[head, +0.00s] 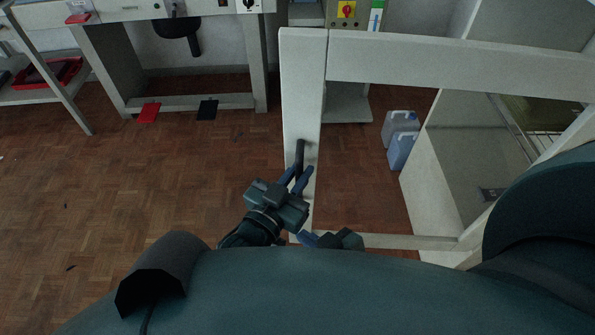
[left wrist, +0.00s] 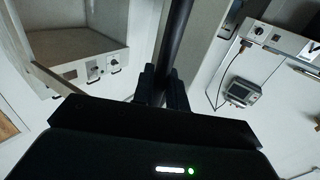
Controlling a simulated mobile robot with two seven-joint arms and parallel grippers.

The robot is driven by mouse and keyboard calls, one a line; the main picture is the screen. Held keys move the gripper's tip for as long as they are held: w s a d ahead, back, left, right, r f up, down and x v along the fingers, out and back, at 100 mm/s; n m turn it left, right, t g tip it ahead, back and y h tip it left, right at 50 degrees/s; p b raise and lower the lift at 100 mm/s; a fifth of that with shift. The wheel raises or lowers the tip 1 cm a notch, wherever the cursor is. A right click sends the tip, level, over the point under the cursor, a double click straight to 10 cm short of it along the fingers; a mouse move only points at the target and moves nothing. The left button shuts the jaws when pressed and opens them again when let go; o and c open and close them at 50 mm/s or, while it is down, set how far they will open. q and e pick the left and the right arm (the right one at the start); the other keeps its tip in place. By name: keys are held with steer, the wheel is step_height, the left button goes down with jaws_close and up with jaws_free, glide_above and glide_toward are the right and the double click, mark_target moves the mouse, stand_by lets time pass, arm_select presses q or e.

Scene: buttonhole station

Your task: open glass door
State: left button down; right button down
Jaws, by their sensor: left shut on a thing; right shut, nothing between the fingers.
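The glass door (head: 303,85) has a wide white frame around a clear pane and stands in front of me in the head view. Its dark upright handle (head: 299,152) is on the left stile. My left gripper (head: 300,179) is shut on this handle. In the left wrist view the dark handle bar (left wrist: 176,38) runs between the fingers of my left gripper (left wrist: 161,86). My right gripper (head: 309,239) is lower, near the door's bottom rail; it is shut and empty, partly hidden by my own body.
A white workbench (head: 190,102) is at the back left, with a red pad (head: 149,112) and a black pad (head: 207,109) below. A red tray (head: 62,74) lies on a shelf. Floor left of the door is mostly clear.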

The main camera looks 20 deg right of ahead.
arm_select(q)
steer(key=shift+s+d, duration=0.1)
steer(key=shift+s, duration=0.25)
steer(key=c, duration=1.5)
jaws_free()
steer(key=shift+w, duration=0.1)
steer(key=v, duration=1.3)
steer(key=shift+r, duration=0.1)
steer(key=shift+a, duration=0.2)
